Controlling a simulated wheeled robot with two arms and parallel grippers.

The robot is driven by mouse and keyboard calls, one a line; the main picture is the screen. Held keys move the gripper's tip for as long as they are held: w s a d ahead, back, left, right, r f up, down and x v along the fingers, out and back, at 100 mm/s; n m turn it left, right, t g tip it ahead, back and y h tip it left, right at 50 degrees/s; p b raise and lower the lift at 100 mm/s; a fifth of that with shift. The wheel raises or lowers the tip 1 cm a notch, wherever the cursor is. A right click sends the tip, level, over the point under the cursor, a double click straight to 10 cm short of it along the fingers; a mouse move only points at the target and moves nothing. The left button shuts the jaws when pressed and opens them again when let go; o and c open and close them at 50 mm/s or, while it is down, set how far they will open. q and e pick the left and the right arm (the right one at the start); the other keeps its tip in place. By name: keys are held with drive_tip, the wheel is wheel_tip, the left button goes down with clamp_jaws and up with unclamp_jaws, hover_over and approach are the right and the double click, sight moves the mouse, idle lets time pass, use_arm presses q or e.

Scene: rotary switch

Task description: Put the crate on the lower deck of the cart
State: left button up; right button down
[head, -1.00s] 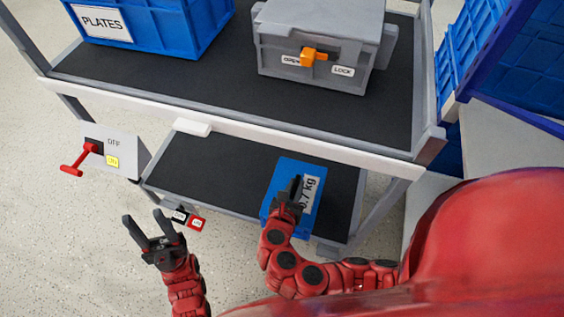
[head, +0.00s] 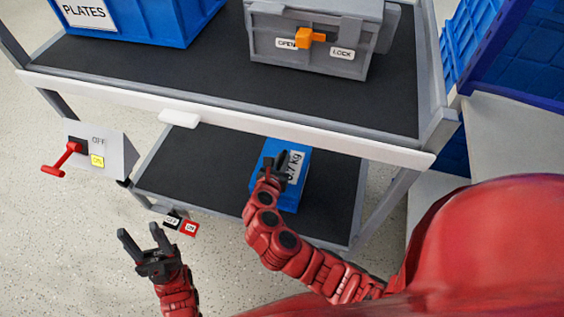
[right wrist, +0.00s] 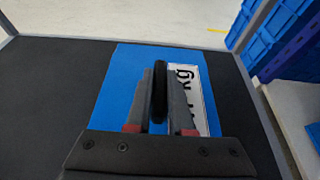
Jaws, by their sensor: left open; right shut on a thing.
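The blue crate (head: 289,196) with a white weight label is over the lower deck (head: 213,179) of the cart, partly under the upper deck's front rail. I cannot tell whether its base touches the deck. My right gripper (head: 272,164) is shut on the crate's dark handle, on top. In the right wrist view the handle (right wrist: 159,92) sits between the fingers (right wrist: 158,110), with the blue top (right wrist: 118,95) and label behind. My left gripper (head: 142,243) is open and empty, in front of the cart at the left. My right arm hides part of the crate.
The upper deck (head: 215,75) holds a blue PLATES bin (head: 140,22) and a grey box (head: 310,45) with an orange latch. A switch panel (head: 100,150) with a red lever is at the left. Bare deck lies left of the crate.

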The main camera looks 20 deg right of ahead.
drive_tip(key=shift+r, duration=0.15)
drive_tip(key=c, duration=0.8)
unclamp_jaws()
drive_tip(key=p+v, duration=0.3)
drive_tip(key=v, duration=0.9)
drive_tip(key=shift+s+a, duration=0.1)
